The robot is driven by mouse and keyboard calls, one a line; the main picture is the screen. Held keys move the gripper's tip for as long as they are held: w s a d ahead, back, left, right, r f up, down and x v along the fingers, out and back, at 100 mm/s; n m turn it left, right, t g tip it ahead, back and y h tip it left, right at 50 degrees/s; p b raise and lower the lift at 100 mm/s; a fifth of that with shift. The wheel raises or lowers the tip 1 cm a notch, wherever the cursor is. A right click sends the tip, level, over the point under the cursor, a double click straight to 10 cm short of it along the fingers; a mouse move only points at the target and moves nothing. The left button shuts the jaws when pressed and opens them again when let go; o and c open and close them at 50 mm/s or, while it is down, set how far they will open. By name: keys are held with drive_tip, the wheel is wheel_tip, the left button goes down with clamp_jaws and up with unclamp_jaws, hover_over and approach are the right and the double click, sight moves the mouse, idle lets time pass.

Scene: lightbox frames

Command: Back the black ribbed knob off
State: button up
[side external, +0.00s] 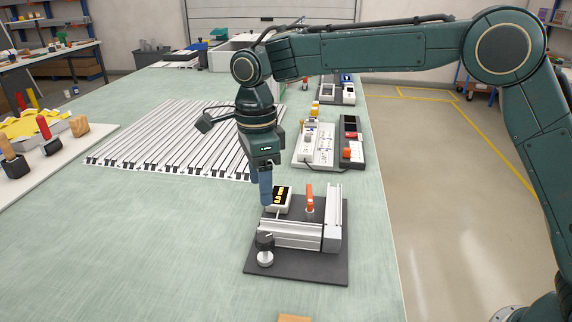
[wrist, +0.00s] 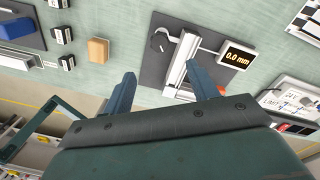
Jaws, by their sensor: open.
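The black knob (side external: 265,240) sits at the front left corner of a metal slide fixture, just above a round silver part. In the wrist view the knob (wrist: 158,41) lies beyond my fingertips, with a pale mark on it; its ribs are too small to make out. My gripper (side external: 267,203) points down over the fixture's back left side, behind and above the knob, apart from it.
The fixture stands on a dark plate (side external: 335,262) and carries an orange lever (side external: 310,200). A display (wrist: 237,57) beside it reads 0.0 mm. Slotted metal rails (side external: 170,140) lie to the left, and control boxes (side external: 317,146) stand behind. The green bench is clear at front left.

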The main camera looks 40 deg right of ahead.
sight(265, 236)
drive_tip(key=f, duration=1.2)
drive_tip(key=shift+s+f, duration=0.3)
drive_tip(key=shift+f, duration=0.1)
drive_tip(key=c, duration=1)
